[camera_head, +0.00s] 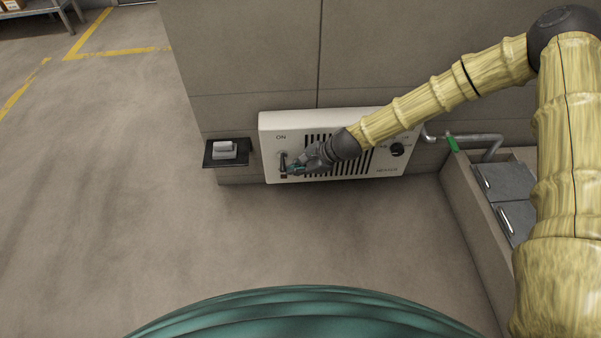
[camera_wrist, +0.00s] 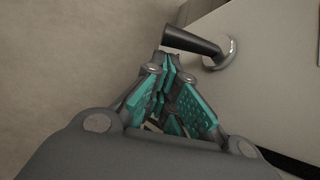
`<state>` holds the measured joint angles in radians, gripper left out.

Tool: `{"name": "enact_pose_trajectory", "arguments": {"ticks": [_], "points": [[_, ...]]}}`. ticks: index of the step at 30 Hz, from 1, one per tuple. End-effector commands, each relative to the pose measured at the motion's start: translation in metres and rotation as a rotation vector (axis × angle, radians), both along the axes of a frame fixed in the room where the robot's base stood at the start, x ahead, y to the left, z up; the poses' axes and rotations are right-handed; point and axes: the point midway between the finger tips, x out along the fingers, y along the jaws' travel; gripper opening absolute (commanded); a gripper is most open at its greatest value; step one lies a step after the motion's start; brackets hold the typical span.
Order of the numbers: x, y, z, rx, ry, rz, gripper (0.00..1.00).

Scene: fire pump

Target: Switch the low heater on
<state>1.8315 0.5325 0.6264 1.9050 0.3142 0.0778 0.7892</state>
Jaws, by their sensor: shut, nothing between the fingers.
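The heater (camera_head: 270,124) is a white wall box with dark vertical grille slots. It has an "ON" label at its upper left and a black knob (camera_head: 397,150) at its right. A dark lever switch (camera_head: 283,160) sits below the "ON" label. In the wrist view the lever (camera_wrist: 193,41) sticks out from a round metal base on the white panel. My gripper (camera_head: 296,168) is shut and empty at the heater's left part, close beside the lever. In the wrist view my gripper's fingertips (camera_wrist: 168,58) are just below the lever's free end; I cannot tell whether they touch it.
A small dark shelf (camera_head: 211,160) with a light grey object (camera_head: 225,149) is on the wall left of the heater. At the right are a pipe with a green part (camera_head: 453,144) and a low-walled bay with grey boxes (camera_head: 503,182). The floor in front is clear.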

Motion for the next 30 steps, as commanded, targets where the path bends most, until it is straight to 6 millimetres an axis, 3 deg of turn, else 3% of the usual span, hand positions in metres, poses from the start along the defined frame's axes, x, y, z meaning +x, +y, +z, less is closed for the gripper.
{"name": "enact_pose_trajectory", "arguments": {"ticks": [30], "points": [[-0.0029, 0.0024, 0.0076, -0.002, 0.047, 0.0, 0.0]]}}
